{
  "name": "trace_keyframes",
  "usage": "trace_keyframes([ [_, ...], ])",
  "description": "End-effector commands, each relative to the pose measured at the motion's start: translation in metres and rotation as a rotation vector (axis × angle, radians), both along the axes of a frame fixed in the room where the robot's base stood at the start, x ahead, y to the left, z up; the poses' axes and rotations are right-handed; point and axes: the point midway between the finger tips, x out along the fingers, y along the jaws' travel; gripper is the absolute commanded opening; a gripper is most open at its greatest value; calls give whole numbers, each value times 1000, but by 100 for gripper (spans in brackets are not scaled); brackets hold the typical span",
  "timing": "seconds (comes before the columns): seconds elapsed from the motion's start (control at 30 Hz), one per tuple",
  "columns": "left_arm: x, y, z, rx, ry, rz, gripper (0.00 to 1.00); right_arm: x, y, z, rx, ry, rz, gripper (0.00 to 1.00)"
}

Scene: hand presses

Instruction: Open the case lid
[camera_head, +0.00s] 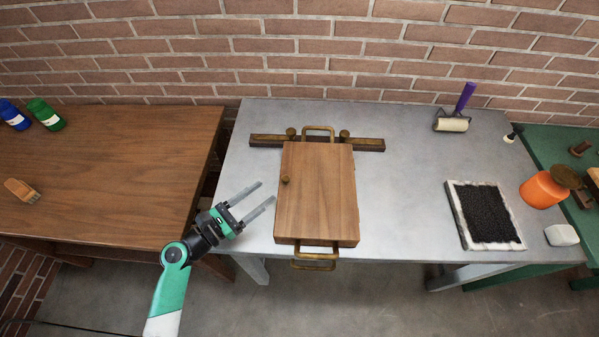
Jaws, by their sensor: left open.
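The wooden case (318,200) lies on the grey table with its lid flat and shut. It has a brass handle (319,130) at the back, another brass handle (314,262) at the front edge, and a small brass knob (285,180) at its left side. A dark bar with two round knobs runs behind it. My left gripper (258,194) is open and empty, to the left of the case, its fingers pointing toward the case's left side. It appears apart from the case. My right gripper is not in view.
The grey table (405,190) is clear right of the case. A tray of black material (487,215), a roller with purple handle (453,122) and a white block (561,235) stand further right, near an orange container (543,190). A brown table (110,170) stands left.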

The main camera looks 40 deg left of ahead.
Motion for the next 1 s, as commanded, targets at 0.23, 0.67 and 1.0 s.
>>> trace_keyframes([
  [0.23, 33, -6, 0, 4, -3, -7, 59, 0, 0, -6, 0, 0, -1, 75],
  [0.67, 111, -14, 0, 4, -2, -4, 59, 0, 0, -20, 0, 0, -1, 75],
  [1.0, 115, -15, 1, 4, -1, -3, 54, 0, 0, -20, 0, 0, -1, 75],
])
